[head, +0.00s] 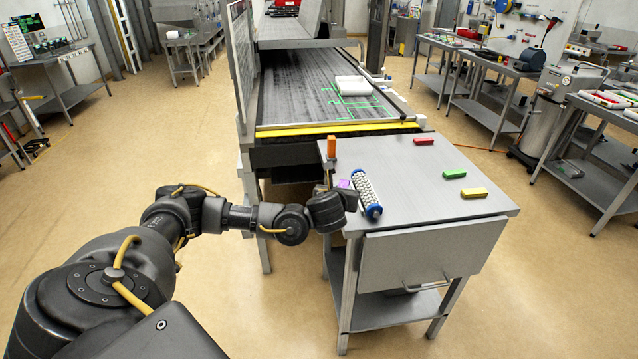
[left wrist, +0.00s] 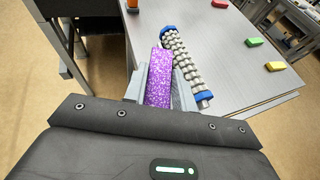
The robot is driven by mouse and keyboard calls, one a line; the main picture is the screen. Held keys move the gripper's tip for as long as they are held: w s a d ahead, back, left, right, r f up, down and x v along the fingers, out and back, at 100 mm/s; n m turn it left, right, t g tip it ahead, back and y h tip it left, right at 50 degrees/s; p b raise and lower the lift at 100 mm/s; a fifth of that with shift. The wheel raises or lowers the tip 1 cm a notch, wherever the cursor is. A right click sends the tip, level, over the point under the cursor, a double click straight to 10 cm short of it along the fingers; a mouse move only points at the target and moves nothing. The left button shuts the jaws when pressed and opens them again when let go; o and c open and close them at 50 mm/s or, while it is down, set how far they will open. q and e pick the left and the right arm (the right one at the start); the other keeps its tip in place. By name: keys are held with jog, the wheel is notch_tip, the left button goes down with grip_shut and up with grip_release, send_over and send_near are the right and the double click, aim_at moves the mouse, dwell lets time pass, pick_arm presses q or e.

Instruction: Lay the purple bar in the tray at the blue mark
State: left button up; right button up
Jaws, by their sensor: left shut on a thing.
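The purple bar (left wrist: 159,78) is speckled and sits between the fingers of my left gripper (left wrist: 158,88) in the left wrist view. In the head view a small part of the purple bar (head: 344,183) shows beside my left gripper (head: 345,190), which is shut on it at the left edge of the steel table. A white tray-like block (head: 352,86) lies on the dark bed behind the table, among green lines. I cannot make out a blue mark there. My right gripper is not in view.
A studded roller with blue ends (head: 366,190) lies just right of my left gripper. An orange bar (head: 332,146) stands upright at the table's far left. Red (head: 424,141), green (head: 454,173) and yellow (head: 474,193) bars lie to the right. A yellow strip (head: 335,129) edges the bed.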

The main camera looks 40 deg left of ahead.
pick_arm(q)
jog(key=s+d+r+m+t+h+b, duration=0.1)
jog(key=s+d+m+h, duration=0.1)
jog(key=d, duration=0.5)
jog(key=s+d+r+m+h+b, duration=0.1)
jog(key=d+r+h, duration=0.1)
jog(key=d, duration=0.5)
jog(key=s+d+f+m+h+b, duration=0.1)
jog(key=s+d+f+b, duration=0.3)
jog(key=b, duration=0.4)
jog(key=shift+s+f+m+h, duration=0.25)
jog(key=shift+s+m, duration=0.25)
jog(key=shift+s, duration=0.35)
